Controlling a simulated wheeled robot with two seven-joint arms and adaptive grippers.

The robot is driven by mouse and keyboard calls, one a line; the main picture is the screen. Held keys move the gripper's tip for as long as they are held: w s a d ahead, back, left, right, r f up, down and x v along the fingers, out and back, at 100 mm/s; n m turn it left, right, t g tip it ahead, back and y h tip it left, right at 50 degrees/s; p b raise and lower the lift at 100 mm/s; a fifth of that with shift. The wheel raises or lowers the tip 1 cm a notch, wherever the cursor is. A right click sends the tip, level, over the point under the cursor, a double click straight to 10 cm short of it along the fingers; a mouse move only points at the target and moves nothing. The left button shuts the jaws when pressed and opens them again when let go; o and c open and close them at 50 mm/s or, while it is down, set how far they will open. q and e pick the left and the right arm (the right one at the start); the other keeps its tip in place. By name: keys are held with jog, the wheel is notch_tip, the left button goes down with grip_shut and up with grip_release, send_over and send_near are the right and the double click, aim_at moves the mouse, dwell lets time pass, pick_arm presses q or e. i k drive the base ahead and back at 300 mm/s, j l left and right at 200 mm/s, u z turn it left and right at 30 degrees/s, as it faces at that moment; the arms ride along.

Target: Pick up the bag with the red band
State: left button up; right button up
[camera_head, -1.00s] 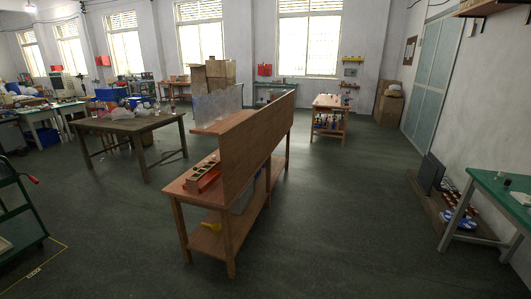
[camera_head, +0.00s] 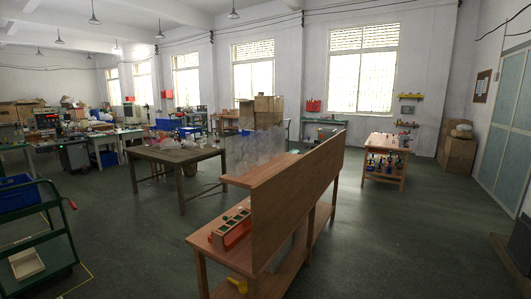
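I cannot make out a bag with a red band in the head view. Clear, see-through sheets or bags (camera_head: 254,150) stand along the upper shelf of the wooden bench (camera_head: 297,185) in the middle; no red band shows on them. A red tray with several compartments (camera_head: 232,229) sits on the bench's lower top at the near left end. Neither of my grippers is in view.
A dark wooden table (camera_head: 172,153) with clutter stands left of the bench. A green cart (camera_head: 45,232) is at the near left. A small wooden bench (camera_head: 386,155) stands far right. The floor (camera_head: 400,235) right of the middle bench is clear.

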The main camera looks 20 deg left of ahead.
aim_at(261, 148)
jog(key=i, duration=1.05)
jog(key=z, duration=0.35)
